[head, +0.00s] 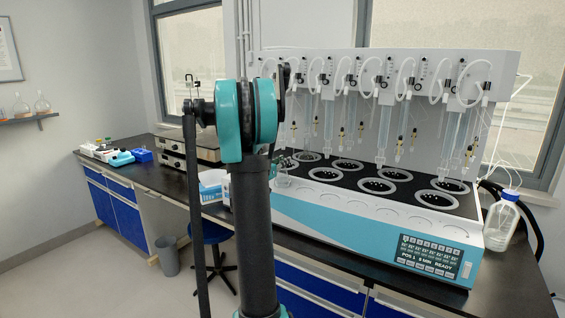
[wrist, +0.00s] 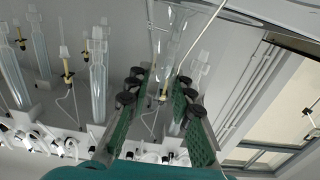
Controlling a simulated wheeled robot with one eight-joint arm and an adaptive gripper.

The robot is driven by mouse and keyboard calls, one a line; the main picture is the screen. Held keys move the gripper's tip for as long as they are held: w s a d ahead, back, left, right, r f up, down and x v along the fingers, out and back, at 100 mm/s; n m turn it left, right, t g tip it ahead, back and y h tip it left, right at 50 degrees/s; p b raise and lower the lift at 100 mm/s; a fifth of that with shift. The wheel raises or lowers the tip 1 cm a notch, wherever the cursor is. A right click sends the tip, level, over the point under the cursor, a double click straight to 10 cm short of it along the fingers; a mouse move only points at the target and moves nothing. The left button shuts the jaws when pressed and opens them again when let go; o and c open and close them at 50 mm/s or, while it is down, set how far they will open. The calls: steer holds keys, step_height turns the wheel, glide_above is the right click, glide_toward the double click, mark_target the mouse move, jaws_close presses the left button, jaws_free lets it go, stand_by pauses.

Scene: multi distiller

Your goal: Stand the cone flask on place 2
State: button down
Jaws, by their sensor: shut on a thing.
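The clear glass cone flask (wrist: 178,38) shows at the top of the wrist view, its neck between the green pads of my gripper (wrist: 163,95). The pads are shut on it. In the head view my arm hides most of my gripper (head: 280,163), which is over the left end of the distiller (head: 340,215). The flask (head: 285,180) is faint there, near the leftmost front ring, and I cannot tell whether it touches the deck. The black deck has two rows of ringed places, such as this front ring (head: 326,174). I cannot read which is place 2.
Glass condenser tubes (head: 385,125) and hoses hang above the rings. The display (head: 430,258) reads POS 1, READY. A blue-and-white box (head: 212,187) is left of the distiller.

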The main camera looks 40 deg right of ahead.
steer(key=shift+f, duration=0.1)
steer(key=c, duration=1.3)
jaws_free()
steer(key=v, duration=1.2)
steer(key=s+a+f+n+g+y, duration=0.1)
steer(key=s+a+f+n+y, duration=0.3)
steer(key=s+a+f, duration=0.3)
steer(key=s+a+f+n+y, duration=0.5)
steer(key=s+a+f+y, duration=0.2)
steer(key=a, duration=0.7)
steer(key=s+a+f+n+g+y, duration=0.1)
steer(key=s+a+f+n+y, duration=0.3)
steer(key=s+a+f, duration=0.5)
steer(key=shift+s+a+f+n+g+y, duration=0.1)
steer(key=shift+s+a+n+g+y, duration=0.1)
steer(key=shift+a+y, duration=0.3)
steer(key=shift+s+a+f+n+g+y, duration=0.15)
steer(key=shift+s+a+y, duration=0.15)
steer(key=shift+a, duration=0.35)
